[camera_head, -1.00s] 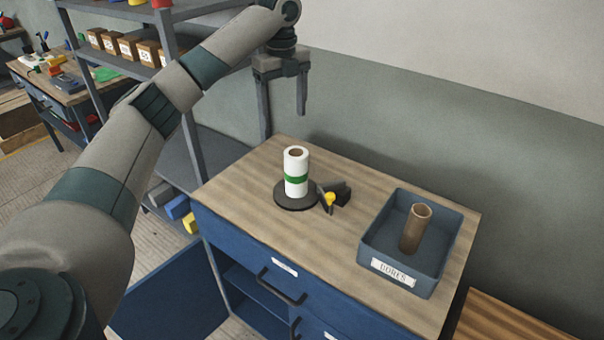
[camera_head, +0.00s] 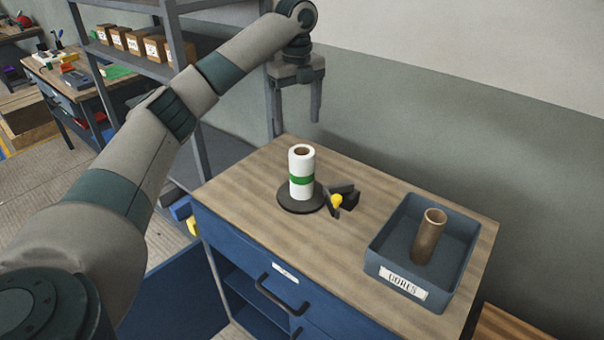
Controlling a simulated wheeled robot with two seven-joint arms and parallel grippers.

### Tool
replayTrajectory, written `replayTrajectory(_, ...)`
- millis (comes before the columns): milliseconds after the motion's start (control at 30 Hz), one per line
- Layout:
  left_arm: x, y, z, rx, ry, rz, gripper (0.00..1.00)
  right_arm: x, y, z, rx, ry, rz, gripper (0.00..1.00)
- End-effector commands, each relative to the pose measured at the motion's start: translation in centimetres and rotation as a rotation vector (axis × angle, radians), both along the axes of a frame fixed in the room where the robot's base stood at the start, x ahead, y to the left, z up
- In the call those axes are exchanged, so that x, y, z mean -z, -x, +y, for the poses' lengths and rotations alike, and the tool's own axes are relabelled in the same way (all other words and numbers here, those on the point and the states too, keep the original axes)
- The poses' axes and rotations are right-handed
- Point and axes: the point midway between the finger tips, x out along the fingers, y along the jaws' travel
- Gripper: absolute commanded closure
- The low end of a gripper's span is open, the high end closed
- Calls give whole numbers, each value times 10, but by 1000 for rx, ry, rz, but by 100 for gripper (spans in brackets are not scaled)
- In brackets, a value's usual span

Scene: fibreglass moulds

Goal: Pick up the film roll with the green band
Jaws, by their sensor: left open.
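The film roll with the green band (camera_head: 301,173) stands upright on a round dark base (camera_head: 301,205) on the wooden cabinet top (camera_head: 240,185). It is white, with a hollow brown core showing at its top. My left gripper (camera_head: 297,122) points down, open and empty, above and behind the roll. Its fingers are apart and do not touch the roll. My right gripper is not in view.
A black tool with a yellow part (camera_head: 338,200) lies close to the right of the base. A blue-grey bin (camera_head: 385,252) labelled CORES holds a brown tube (camera_head: 428,236). A shelf rack (camera_head: 180,45) stands at the left; a cabinet door hangs open below.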

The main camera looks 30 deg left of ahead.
Motion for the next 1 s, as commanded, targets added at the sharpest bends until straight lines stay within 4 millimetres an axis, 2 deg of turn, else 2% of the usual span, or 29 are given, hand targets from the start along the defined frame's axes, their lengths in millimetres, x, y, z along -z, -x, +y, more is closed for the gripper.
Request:
replayTrajectory(267, 26, 0, -1, 1, 2, 3, 26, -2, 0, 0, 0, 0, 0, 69)
replayTrajectory(300, 30, 0, 0, 0, 0, 3, 26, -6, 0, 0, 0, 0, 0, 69)
replayTrajectory(733, 104, 0, -1, 1, -1, 4, 26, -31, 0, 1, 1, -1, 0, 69)
replayTrajectory(1000, 121, 0, -1, 1, 0, 1, 26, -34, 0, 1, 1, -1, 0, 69)
